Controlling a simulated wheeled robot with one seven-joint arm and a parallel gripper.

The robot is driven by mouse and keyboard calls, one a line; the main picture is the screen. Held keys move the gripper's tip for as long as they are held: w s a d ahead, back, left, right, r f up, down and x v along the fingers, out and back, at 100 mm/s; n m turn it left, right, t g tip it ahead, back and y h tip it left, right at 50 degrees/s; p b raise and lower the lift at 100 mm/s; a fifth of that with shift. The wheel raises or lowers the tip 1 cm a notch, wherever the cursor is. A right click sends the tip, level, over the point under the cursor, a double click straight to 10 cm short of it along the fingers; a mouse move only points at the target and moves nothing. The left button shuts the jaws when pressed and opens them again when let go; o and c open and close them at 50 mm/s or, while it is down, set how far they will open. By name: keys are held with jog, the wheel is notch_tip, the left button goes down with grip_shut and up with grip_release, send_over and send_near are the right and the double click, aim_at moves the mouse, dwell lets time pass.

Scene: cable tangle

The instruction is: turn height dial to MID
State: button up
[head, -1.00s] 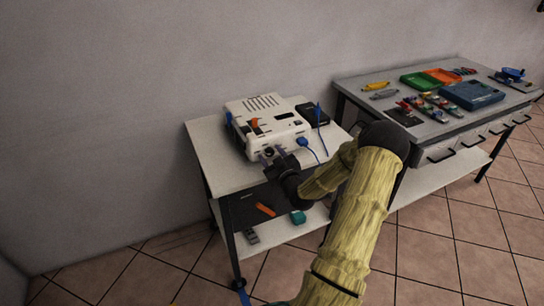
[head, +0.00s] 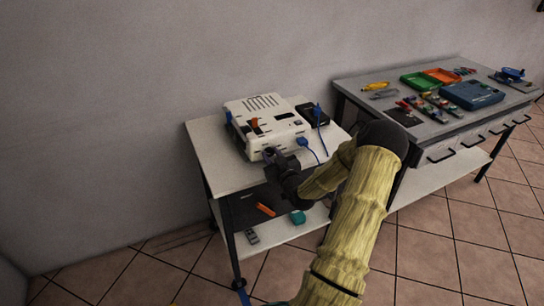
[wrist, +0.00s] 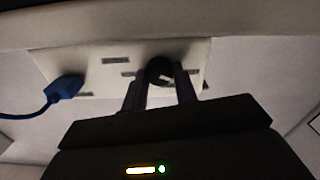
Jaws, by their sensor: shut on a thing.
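The height dial (wrist: 160,71) is a round black knob with a light mark, on the pale front panel of a white machine (head: 262,104). Small dark labels sit around the dial in the wrist view, too blurred to read. My gripper (wrist: 161,85) is shut on the dial, one finger on each side of it. In the head view, my gripper (head: 270,155) is at the machine's front face and hides the dial. The light mark on the dial points toward the right in the wrist view.
A blue plug (wrist: 66,87) with its cable is in the panel beside the dial, and it also shows in the head view (head: 303,142). A black box (head: 312,114) stands right of the machine. A workbench (head: 352,84) with trays and tools stands farther right.

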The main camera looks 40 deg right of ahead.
jog(key=m, duration=0.5)
jog(key=shift+s+a+f+p, duration=0.1)
jog(key=shift+f+p, duration=0.1)
jog(key=shift+p, duration=0.1)
jog(key=m+p, duration=0.1)
jog(key=m, duration=0.4)
jog(key=shift+s+f, duration=0.1)
jog(key=shift+f, duration=0.05)
dwell(0.3)
jog(key=o, duration=1)
jog(key=shift+d+f, duration=0.1)
jog(key=shift+d, duration=0.1)
jog(key=shift+c, duration=0.2)
jog(key=shift+r, duration=0.25)
jog(key=v, duration=1.7)
jog(key=shift+s+b, duration=0.15)
jog(key=shift+b, duration=0.3)
